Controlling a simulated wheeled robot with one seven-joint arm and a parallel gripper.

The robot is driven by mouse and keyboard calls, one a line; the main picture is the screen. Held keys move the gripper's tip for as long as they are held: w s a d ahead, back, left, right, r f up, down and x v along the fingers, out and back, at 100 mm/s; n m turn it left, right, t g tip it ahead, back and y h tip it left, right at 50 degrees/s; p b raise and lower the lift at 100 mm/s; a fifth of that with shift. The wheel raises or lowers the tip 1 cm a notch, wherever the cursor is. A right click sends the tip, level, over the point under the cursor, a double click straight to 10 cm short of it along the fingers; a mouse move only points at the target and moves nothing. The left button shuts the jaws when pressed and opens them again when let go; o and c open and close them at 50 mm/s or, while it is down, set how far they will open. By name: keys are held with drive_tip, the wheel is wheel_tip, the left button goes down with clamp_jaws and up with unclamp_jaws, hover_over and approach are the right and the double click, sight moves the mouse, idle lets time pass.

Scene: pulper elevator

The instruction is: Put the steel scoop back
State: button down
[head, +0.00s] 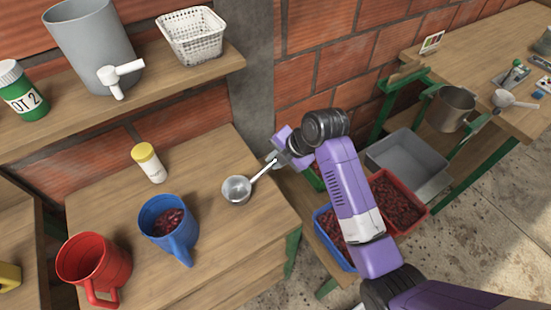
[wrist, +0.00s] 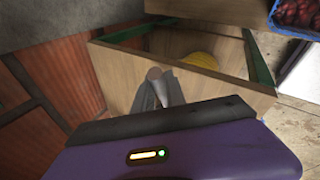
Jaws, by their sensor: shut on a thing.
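The steel scoop (head: 237,190) is a small round metal cup with a long straight handle. In the head view its cup shows over the right part of the wooden table; I cannot tell whether it touches the top. My gripper (head: 275,159) is shut on the far end of the handle, at the table's right edge. In the wrist view the gripper's fingers (wrist: 166,92) show close together, with the scoop's cup not recognisable there.
A blue jug (head: 168,216) of red cherries, an empty red jug (head: 92,262) and a yellow-capped bottle (head: 148,163) stand on the table's left. A shelf (head: 160,83) hangs above. Crates of cherries (head: 400,200) lie right, below another bench (head: 470,50) carrying a pale ladle (head: 503,98).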

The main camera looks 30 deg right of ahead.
drive_tip(key=c, duration=1.4)
unclamp_jaws()
drive_tip(key=shift+o, duration=0.2)
drive_tip(key=v, duration=1.2)
drive_tip(key=shift+b, duration=0.35)
